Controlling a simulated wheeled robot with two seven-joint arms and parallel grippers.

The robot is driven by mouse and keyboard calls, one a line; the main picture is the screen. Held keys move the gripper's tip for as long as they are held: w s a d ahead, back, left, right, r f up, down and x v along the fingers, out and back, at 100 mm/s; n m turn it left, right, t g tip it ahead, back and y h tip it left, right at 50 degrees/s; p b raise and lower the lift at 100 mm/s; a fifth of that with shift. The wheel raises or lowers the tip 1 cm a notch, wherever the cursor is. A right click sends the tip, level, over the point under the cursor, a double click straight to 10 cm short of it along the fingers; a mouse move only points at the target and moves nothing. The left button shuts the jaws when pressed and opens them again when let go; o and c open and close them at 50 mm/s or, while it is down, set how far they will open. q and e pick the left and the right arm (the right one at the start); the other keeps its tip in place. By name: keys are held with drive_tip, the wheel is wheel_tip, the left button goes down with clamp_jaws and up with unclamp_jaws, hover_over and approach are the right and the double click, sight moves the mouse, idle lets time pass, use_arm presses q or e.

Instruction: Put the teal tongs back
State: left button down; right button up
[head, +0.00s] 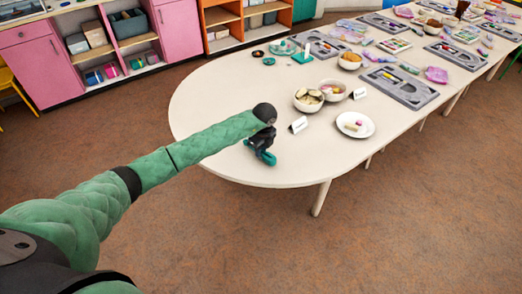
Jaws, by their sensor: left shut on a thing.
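My left arm reaches in from the left to the near edge of the white table (225,100). My left gripper (263,150) points down there, shut on a small teal thing that seems to be the teal tongs (268,158). The gripper hides part of them, and I cannot tell whether they touch the tabletop. A small teal-green stand (303,57) is farther back on the table, beside a round teal-green dish (283,48). My right gripper is out of view.
Bowls of food (308,100), (332,90), a plate with small pieces (355,124) and white cards (298,125) stand right of the gripper. Grey boards (400,86) lie farther right. The table's left part is mostly clear. Shelves (110,45) line the wall.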

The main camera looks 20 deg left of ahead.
use_arm(q)
drive_tip(key=shift+f+b, duration=0.35)
drive_tip(key=shift+f, duration=0.25)
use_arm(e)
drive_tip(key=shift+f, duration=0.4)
use_arm(q)
drive_tip(key=c, duration=1.2)
unclamp_jaws()
drive_tip(key=shift+r, duration=0.15)
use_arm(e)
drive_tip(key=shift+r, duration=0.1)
